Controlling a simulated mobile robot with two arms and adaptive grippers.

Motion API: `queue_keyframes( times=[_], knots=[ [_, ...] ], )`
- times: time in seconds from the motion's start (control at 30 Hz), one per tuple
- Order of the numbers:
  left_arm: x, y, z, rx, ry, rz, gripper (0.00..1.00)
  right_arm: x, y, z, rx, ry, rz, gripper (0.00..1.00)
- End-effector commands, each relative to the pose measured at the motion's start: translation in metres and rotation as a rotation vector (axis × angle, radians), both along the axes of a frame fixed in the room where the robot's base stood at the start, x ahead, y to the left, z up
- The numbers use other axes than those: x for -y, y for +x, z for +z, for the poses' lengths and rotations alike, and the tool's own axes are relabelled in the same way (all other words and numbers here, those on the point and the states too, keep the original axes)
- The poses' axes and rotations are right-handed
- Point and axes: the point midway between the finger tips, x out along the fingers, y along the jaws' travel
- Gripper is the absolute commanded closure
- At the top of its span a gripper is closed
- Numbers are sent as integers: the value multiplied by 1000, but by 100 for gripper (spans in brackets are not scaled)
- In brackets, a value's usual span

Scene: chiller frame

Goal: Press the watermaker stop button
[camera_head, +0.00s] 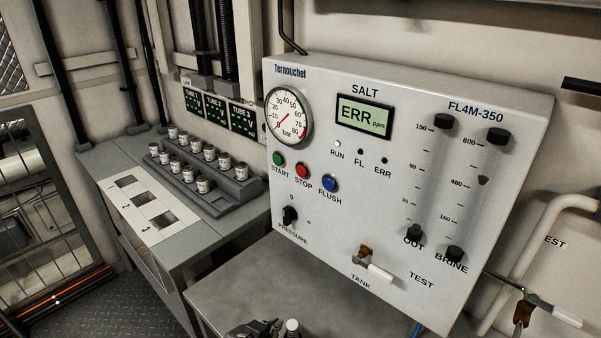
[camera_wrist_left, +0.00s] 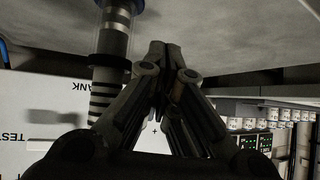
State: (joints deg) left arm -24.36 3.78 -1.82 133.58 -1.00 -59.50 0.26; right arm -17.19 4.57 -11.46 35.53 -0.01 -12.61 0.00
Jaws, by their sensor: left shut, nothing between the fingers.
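The watermaker panel (camera_head: 400,210) is a white box on the wall, lettered Ternouchel. Its red STOP button (camera_head: 302,170) sits between the green START button (camera_head: 279,158) and the blue FLUSH button (camera_head: 330,183). The RUN lamp (camera_head: 337,143) glows, and the display (camera_head: 364,116) reads ERR ppm. My left gripper (camera_wrist_left: 168,60) has its fingers together and empty in the left wrist view. A dark part at the bottom edge of the head view looks like it, low and apart from the buttons. The STOP button cannot be made out in the wrist view. My right gripper is not seen.
A pressure gauge (camera_head: 289,115) and a pressure knob (camera_head: 290,216) flank the buttons. A white-handled TANK valve (camera_head: 375,270) sticks out lower right. A rack (camera_head: 235,192) of several small bottles stands left. The space in front of the buttons looks clear.

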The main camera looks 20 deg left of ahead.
Motion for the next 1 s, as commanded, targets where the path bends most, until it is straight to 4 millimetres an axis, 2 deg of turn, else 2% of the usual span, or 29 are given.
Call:
queue_keyframes(
  times=[0.03,0.2,0.4,0.5,0.63,0.8,1.0],
  knots=[
    [-3,15,9,63,-2,11,100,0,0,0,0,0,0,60],
    [-16,60,46,287,-6,44,100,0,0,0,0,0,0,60],
    [-34,101,99,561,-5,82,100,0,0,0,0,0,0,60],
    [-42,115,126,698,-3,101,100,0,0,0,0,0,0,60],
    [-53,126,164,876,4,123,100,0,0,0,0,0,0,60],
    [-66,131,207,1092,17,150,100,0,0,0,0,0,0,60],
    [-74,127,239,1264,31,169,100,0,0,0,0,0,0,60]
  ],
)
